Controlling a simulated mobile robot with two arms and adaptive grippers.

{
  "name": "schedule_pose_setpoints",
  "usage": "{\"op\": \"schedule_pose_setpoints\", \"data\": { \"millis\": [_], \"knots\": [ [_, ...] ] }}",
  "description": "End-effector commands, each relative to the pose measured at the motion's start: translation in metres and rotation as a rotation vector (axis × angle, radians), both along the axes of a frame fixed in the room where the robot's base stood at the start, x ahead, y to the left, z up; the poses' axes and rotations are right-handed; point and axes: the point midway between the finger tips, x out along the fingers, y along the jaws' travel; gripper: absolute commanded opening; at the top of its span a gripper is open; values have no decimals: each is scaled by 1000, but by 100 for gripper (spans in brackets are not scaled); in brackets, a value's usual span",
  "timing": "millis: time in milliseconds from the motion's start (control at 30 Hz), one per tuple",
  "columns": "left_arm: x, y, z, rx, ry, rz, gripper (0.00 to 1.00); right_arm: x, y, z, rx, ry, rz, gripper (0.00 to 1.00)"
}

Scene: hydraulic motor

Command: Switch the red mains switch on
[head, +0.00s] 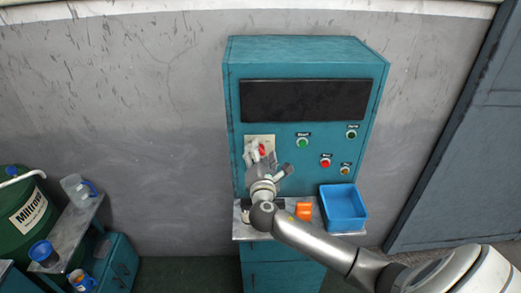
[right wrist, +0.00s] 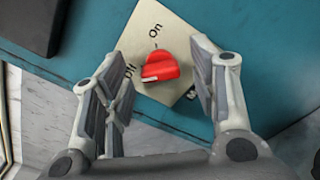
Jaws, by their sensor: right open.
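The red mains switch (right wrist: 160,67) is a red knob on a cream plate (right wrist: 184,27) with "On" and "Off" lettering. Its pale mark lies at the knob's lower left, on the side nearer the "Off" lettering. In the head view the red switch (head: 262,150) shows at the left of the teal cabinet front. My right gripper (head: 258,160) is in front of the plate and partly hides it. In the right wrist view its open fingers (right wrist: 158,60) stand on either side of the knob with visible gaps. I cannot tell the depth between fingertips and plate. My left gripper is not in view.
The teal cabinet (head: 300,60) carries a dark panel (head: 305,100), a green button (head: 303,143) and a red button (head: 325,162). Below, a blue bin (head: 343,212) and an orange object (head: 304,210) sit on a grey ledge (head: 245,232). A green barrel (head: 20,235) stands far left.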

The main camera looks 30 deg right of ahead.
Motion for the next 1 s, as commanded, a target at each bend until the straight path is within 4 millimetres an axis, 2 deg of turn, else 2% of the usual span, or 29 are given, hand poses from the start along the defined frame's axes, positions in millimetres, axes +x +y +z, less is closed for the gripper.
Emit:
{"op": "schedule_pose_setpoints", "data": {
  "millis": [133, 433, 800, 1000],
  "knots": [
    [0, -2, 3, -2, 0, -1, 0, 7, -4, 1, 0, -1, 1, 54],
    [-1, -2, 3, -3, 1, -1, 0, 8, -5, 0, 0, 1, 1, 54],
    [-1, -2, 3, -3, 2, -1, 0, 7, -4, 0, 0, 1, 1, 8],
    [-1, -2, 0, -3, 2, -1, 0, 7, -4, -1, 14, -8, 1, 8]
  ]
}}
